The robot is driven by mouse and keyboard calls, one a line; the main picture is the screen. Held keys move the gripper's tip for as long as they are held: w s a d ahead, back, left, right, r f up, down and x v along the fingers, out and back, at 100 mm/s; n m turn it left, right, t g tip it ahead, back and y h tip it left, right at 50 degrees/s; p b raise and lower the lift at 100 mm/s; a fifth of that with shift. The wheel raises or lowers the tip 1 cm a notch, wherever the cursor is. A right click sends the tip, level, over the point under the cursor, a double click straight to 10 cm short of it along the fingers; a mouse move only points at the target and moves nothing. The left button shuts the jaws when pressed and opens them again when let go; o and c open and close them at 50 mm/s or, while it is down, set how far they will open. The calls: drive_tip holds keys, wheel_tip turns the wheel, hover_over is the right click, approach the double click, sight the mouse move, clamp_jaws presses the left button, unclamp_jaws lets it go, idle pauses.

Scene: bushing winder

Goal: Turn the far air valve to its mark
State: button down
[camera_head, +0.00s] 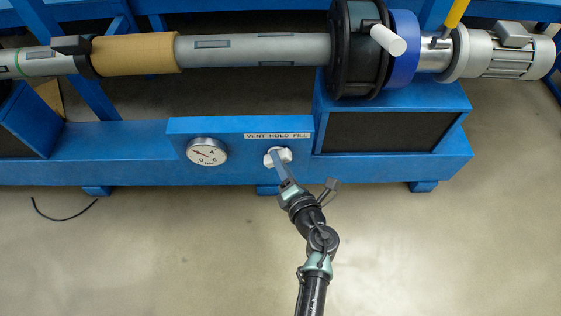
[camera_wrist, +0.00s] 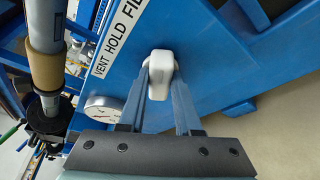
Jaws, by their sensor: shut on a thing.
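One air valve with a white handle (camera_head: 284,153) is on the blue front panel (camera_head: 240,125), below a label (camera_head: 277,135) reading VENT HOLD FILL. It is the only valve I can make out. My gripper (camera_head: 277,160) reaches it from below and hides part of the handle. In the wrist view the white handle (camera_wrist: 161,64) sits between the two fingers of my gripper (camera_wrist: 161,88), which are shut on it. The label (camera_wrist: 118,35) is at the upper left there. Which word the handle points to cannot be told.
A round pressure gauge (camera_head: 207,151) is left of the valve. Above the panel runs a long grey shaft (camera_head: 250,49) with a tan winding (camera_head: 134,54), a black and blue flange and a motor (camera_head: 505,53). A black cable (camera_head: 63,213) lies on open floor.

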drive_tip(key=m, duration=0.1)
drive_tip(key=m+t+y+b, duration=0.1)
drive_tip(key=m, duration=0.1)
drive_tip(key=m+b, duration=0.1)
drive_tip(key=m, duration=0.1)
drive_tip(key=shift+f+t+y, duration=0.3)
drive_tip(key=shift+t, duration=0.1)
idle(0.4)
drive_tip(key=c, duration=0.6)
unclamp_jaws()
drive_tip(key=shift+s, duration=0.1)
drive_tip(key=p+v, duration=0.5)
drive_tip(key=v, duration=0.8)
